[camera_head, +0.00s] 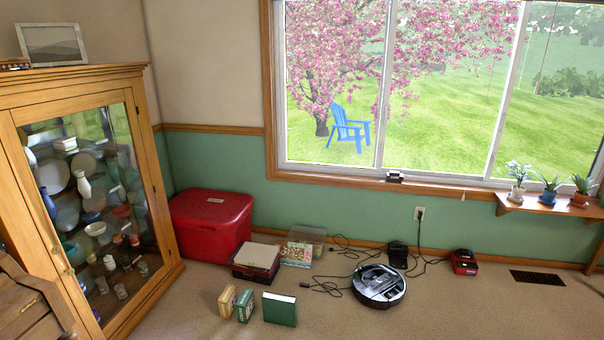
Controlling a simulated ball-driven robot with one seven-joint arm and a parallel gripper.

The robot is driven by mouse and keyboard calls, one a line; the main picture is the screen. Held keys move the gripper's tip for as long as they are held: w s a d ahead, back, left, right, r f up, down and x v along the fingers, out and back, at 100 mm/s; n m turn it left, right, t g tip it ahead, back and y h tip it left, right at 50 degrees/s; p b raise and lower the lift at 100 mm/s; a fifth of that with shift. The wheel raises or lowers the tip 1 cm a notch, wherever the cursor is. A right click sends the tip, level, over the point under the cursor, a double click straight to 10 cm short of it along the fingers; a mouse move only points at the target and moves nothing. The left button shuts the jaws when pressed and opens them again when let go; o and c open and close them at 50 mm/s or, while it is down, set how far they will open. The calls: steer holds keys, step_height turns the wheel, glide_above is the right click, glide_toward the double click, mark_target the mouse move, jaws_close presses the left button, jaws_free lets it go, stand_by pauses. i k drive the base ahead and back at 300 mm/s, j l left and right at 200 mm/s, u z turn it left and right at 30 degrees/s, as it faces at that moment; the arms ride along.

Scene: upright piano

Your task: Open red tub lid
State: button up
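The red tub (207,240) stands on the carpet in the corner, between the glass cabinet and the window wall. The tub's left side is partly hidden behind the cabinet.
A glass-front wooden cabinet (97,205) stands close left of the tub. A dark box (256,262), a clear bin (308,238), several small boxes, a green book (280,310), a robot vacuum (379,286) and cables lie on the floor. Carpet at right front is clear.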

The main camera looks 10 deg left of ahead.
mark_target(210, 210)
steer(key=i+u, duration=0.15)
steer(key=i, duration=0.45)
steer(key=i+u, duration=0.2)
steer(key=i, duration=0.45)
steer(key=i+l+u, duration=0.15)
steer(key=i, duration=0.45)
steer(key=i+j+u, duration=0.2)
steer(key=i+u, duration=0.2)
steer(key=i, duration=0.25)
steer(key=i+u, duration=0.35)
steer(key=i, duration=0.35)
steer(key=i+l+u, duration=0.2)
steer(key=i+u, duration=0.2)
steer(key=i, duration=0.65)
steer(key=i+j, duration=0.15)
steer(key=i, duration=0.25)
steer(key=z, duration=0.05)
